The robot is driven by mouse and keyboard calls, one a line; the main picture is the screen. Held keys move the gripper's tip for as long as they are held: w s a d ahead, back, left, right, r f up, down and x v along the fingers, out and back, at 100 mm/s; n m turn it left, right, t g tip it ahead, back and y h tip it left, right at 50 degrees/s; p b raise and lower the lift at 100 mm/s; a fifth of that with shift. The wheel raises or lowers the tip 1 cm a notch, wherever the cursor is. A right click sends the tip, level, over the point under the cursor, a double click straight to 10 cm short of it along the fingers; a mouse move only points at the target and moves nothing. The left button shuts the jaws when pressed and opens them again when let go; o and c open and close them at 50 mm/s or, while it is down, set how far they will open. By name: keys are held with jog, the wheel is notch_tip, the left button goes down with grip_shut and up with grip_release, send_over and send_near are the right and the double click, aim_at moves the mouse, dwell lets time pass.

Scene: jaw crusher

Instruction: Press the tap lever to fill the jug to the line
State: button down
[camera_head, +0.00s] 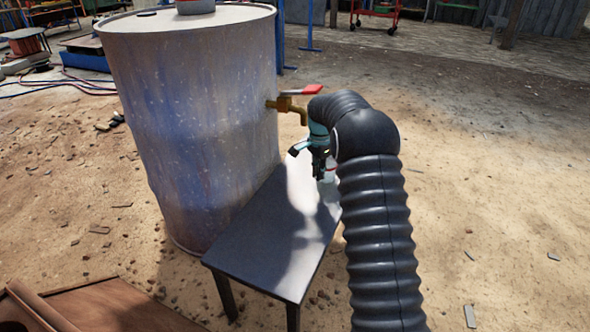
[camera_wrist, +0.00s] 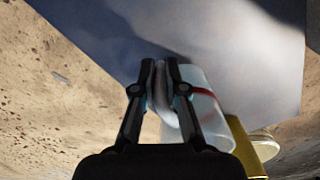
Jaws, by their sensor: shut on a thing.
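A brass tap (camera_head: 285,104) with a red lever (camera_head: 303,90) sticks out of the right side of a large blue-grey drum (camera_head: 190,130). The lever lies roughly level above the spout. My gripper (camera_wrist: 160,75) is below and beside the tap, largely hidden by my arm in the head view. In the wrist view it is shut on the pale handle of a clear jug (camera_wrist: 204,112) with a red line around it. A small part of the jug (camera_head: 330,172) shows in the head view. The brass tap (camera_wrist: 243,145) shows beside the jug. The water level cannot be made out.
A dark low table (camera_head: 265,245) stands against the drum, beneath the gripper. A red-topped container (camera_head: 195,6) stands on the drum. Brown sheet metal (camera_head: 100,305) lies at the lower left. The dirt ground to the right is mostly clear.

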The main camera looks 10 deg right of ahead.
jog(key=w+a, duration=0.2)
jog(key=a, duration=0.2)
jog(key=shift+w+a, duration=0.1)
jog(key=shift+w, duration=0.3)
jog(key=w+a, duration=0.2)
jog(key=a, duration=0.1)
jog(key=shift+s+d+f, duration=0.1)
jog(key=shift+d+f, duration=0.05)
jog(key=shift+f, duration=0.6)
jog(key=c, duration=1.2)
grip_release()
jog(key=shift+f, duration=0.15)
notch_tip(320, 180, up, 12)
jog(key=shift+r+p, duration=0.15)
jog(key=shift+p, duration=0.85)
